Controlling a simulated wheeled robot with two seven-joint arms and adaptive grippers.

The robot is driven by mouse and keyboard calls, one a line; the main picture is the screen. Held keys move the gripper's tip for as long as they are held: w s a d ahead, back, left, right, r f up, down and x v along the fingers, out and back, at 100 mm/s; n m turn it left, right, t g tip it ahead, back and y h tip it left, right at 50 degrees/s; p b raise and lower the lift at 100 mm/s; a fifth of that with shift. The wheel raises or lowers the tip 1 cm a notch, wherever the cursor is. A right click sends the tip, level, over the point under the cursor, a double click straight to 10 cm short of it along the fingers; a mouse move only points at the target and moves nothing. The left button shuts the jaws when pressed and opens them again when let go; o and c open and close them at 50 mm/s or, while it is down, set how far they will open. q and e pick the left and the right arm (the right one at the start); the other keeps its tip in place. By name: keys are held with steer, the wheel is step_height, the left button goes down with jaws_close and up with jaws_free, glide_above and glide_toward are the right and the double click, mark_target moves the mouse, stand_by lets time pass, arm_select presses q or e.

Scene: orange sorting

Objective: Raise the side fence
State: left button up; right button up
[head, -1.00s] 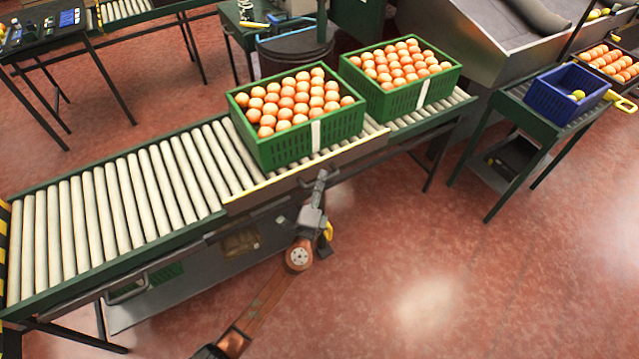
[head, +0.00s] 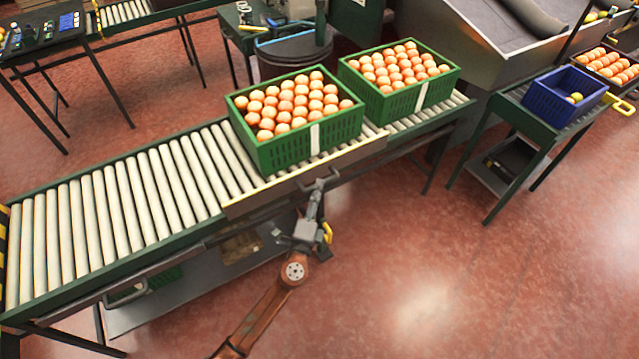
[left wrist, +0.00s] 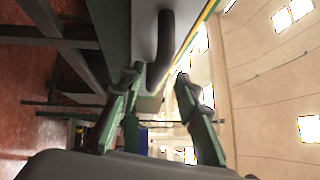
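The side fence (head: 255,197) is a dark panel with a pale yellow top edge along the near side of the roller conveyor. Its top edge stands close to roller level beside the nearer green crate (head: 280,148). A dark curved handle (left wrist: 165,45) on its face shows in the left wrist view. My left gripper (head: 321,184) is just in front of the panel, near its lower edge. In the left wrist view the fingers (left wrist: 158,92) are spread, with the handle ahead between them; I cannot tell whether they touch it. My right gripper is not in view.
Two green crates full of oranges stand on the rollers, the farther crate (head: 395,92) to the right. Bare rollers (head: 110,220) run left. A blue crate (head: 548,100) sits on a side stand at right. The floor (head: 440,260) in front is clear.

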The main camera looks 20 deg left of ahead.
arm_select(q)
steer(key=s+d+f, duration=0.1)
steer(key=s, duration=0.7)
steer(key=shift+s, duration=0.25)
